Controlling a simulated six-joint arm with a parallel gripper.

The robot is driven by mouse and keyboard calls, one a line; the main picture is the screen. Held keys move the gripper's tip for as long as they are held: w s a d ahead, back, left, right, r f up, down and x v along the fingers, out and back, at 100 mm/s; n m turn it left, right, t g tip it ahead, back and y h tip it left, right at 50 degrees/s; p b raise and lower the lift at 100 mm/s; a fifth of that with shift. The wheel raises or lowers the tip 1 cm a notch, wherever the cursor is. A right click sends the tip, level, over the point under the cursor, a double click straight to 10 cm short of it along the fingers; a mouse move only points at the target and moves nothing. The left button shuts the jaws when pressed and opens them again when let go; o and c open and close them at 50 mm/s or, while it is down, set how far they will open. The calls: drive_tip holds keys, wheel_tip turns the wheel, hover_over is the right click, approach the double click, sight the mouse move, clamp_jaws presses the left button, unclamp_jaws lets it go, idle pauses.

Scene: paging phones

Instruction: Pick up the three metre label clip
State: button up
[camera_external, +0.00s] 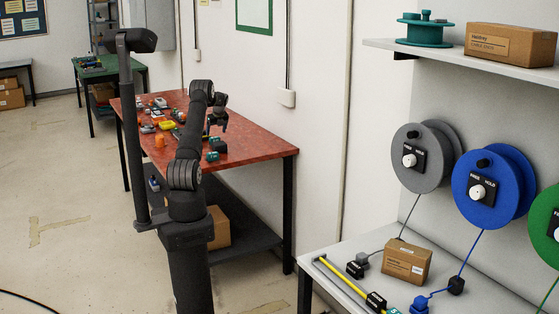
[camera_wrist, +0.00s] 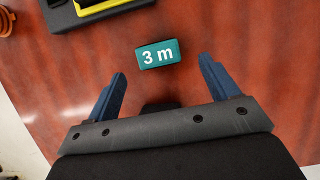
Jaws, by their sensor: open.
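The three metre label clip (camera_wrist: 158,54) is a small teal block with "3 m" in white on its upper face. It lies on the red-brown tabletop in the wrist view, just ahead of the fingers and between their lines. My gripper (camera_wrist: 163,76) is open, with its two blue fingers spread wide apart and nothing between the tips. In the external view my gripper (camera_external: 216,121) is over the red table. Small teal pieces (camera_external: 213,156) show near it there, but I cannot tell which is the three metre clip.
A black and yellow object (camera_wrist: 100,4) lies beyond the clip, and an orange piece (camera_wrist: 5,21) is at the left edge. Many small items crowd the back of the red table (camera_external: 258,150); its right end is bare. A separate bench with cable reels (camera_external: 428,157) stands at right.

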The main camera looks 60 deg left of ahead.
sight(215, 138)
drive_tip(key=shift+x, duration=3)
drive_tip(key=shift+s+d+f, duration=0.1)
drive_tip(key=shift+d, duration=0.1)
drive_tip(key=c, duration=1)
